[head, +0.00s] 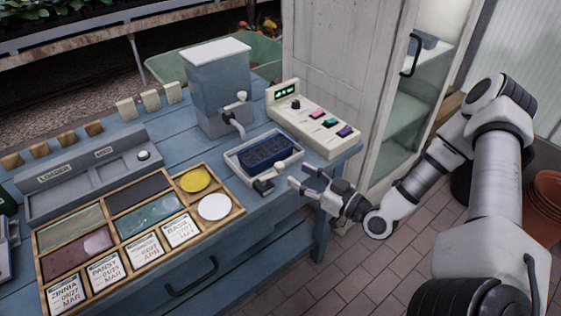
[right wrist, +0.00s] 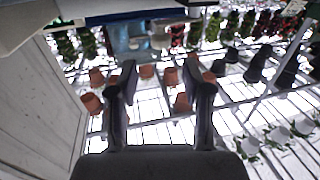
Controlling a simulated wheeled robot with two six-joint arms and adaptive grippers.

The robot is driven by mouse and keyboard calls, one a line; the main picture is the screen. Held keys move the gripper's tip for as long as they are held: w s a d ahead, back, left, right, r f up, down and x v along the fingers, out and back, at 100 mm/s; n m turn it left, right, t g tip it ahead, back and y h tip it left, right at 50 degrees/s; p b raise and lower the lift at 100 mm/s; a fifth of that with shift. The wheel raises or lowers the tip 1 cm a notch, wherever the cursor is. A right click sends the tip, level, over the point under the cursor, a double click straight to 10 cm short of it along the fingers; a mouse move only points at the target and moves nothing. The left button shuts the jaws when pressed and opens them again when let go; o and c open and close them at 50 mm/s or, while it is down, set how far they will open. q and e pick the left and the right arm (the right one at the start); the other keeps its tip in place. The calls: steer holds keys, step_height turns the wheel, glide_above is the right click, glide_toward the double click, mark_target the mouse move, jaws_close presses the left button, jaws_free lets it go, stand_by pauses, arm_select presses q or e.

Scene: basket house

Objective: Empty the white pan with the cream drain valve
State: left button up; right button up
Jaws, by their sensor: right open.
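The white pan (head: 234,162) sits on the blue bench in the head view, with a dark blue cell tray (head: 265,153) inside it. A cream knob (head: 281,166) is at the pan's front right, and a dark spout (head: 263,186) sticks out at the front. I cannot tell the liquid level in the pan. My right gripper (head: 300,175) is just right of the pan's front corner, close to the knob and apparently apart from it. Its fingers are spread and empty, also in the right wrist view (right wrist: 160,85). My left gripper is out of view.
A blue-grey dispenser (head: 215,85) with a tap stands behind the pan. A cream control box (head: 315,120) with coloured buttons is behind to the right. A wooden seed tray (head: 45,270) lies to the left. A white cabinet (head: 335,70) stands beyond the bench; brick floor is on the right.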

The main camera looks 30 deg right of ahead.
mark_target(283, 167)
steer(key=b+x, duration=0.1)
steer(key=x, duration=0.5)
steer(key=shift+w+a+f+b, duration=0.15)
steer(key=shift+w+f+b, duration=0.05)
steer(key=shift+w+b, duration=0.2)
steer(key=shift+w+a+r, duration=0.1)
steer(key=shift+w+a, duration=0.1)
steer(key=shift+w, duration=0.15)
